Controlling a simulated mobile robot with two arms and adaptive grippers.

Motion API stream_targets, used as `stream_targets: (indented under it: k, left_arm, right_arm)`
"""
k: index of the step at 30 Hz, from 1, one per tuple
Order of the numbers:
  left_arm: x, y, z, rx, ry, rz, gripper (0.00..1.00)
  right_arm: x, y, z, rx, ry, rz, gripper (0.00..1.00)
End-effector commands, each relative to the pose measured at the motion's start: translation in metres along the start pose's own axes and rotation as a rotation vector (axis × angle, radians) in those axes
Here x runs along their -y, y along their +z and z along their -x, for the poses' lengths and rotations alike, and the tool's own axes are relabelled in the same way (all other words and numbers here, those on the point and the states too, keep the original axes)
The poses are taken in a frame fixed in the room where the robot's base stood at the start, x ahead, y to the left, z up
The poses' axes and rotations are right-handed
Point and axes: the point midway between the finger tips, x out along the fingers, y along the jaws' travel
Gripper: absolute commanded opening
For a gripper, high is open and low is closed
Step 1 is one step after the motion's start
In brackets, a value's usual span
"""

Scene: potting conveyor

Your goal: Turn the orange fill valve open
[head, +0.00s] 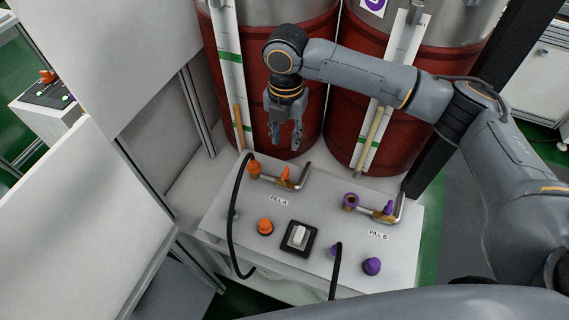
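The orange fill valve (286,174) sits on a bent metal pipe (303,177) at the back of the white panel (318,226), above the label "FILL A" (279,201). Its small orange handle points up in the picture, across the pipe's run. My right gripper (285,143) hangs fingers down above and behind the valve, in front of the red drums. Its two fingers are apart with nothing between them. It appears clear of the valve, though the exact gap is hard to judge. My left gripper is out of view.
A black hose (233,220) loops from the orange coupling (254,168) left of the valve. A purple valve (389,209) stands at right by "FILL B". Orange (265,226) and purple (371,266) knobs and a switch (298,237) are nearer. Red drums (365,110) stand close behind.

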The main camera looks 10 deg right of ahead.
Motion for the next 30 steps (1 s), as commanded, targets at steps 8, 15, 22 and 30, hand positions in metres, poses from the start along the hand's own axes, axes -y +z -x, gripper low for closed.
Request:
stream_targets:
  k: [8, 15, 22, 30]
  left_arm:
    - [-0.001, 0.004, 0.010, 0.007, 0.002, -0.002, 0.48]
    - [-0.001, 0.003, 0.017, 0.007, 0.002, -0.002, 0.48]
    - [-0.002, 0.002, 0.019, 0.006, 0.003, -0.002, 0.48]
    - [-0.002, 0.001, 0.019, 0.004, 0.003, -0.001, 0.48]
  right_arm:
    - [0.002, -0.002, -0.052, -0.003, -0.005, -0.002, 0.33]
    - [0.001, -0.001, -0.100, -0.002, -0.003, -0.002, 0.33]
    - [0.000, -0.001, -0.126, 0.000, -0.001, -0.002, 0.33]
    - [0.000, -0.001, -0.131, 0.001, 0.001, -0.002, 0.33]
